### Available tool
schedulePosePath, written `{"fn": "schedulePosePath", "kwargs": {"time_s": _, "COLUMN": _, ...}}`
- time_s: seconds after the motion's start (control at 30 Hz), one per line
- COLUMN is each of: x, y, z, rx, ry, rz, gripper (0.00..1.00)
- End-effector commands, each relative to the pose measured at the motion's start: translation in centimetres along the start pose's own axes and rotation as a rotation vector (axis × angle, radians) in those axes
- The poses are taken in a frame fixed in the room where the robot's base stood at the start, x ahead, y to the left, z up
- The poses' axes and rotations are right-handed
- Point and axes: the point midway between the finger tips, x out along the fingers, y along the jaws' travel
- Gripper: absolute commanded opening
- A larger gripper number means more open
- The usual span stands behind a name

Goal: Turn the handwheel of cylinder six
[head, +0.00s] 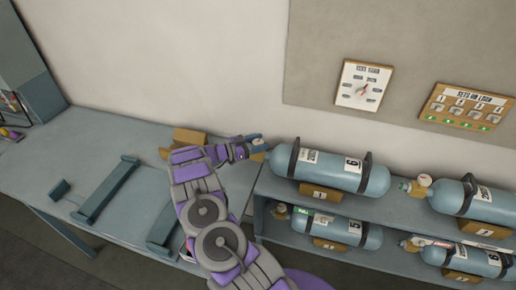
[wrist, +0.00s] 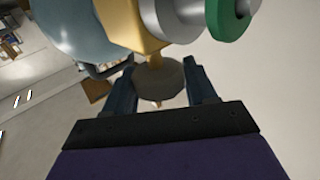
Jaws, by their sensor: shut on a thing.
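Cylinder six (head: 318,170), blue-grey with dark bands and a white label reading 6, lies on its side on the upper shelf. My gripper (head: 258,145) is at its left, valve end, which is mostly hidden by the gripper in the head view. In the wrist view, my gripper (wrist: 162,90) has its two dark fingers on either side of a grey round handwheel (wrist: 158,80), shut on it. The handwheel sits on a brass valve body (wrist: 143,22) in front of the cylinder (wrist: 75,25). The wheel's contact faces are partly hidden.
The rack (head: 258,213) holds several more cylinders to the right and below, one close under cylinder six (head: 335,227). A blue-grey bench (head: 60,160) with brackets stands left. A dial board (head: 363,85) and a sign with green lights (head: 466,107) hang on the wall.

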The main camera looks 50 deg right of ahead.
Motion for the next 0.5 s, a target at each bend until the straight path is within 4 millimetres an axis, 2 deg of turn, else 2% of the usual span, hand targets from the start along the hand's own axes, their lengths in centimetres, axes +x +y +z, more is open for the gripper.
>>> {"fn": "schedulePosePath", "kwargs": {"time_s": 0.03, "x": -0.14, "y": -0.20, "z": 0.47, "rx": 0.007, "ry": 0.003, "rz": 0.023, "gripper": 0.26}}
{"fn": "schedulePosePath", "kwargs": {"time_s": 0.5, "x": -0.14, "y": -0.20, "z": 0.21, "rx": 0.004, "ry": 0.002, "rz": 0.215, "gripper": 0.26}}
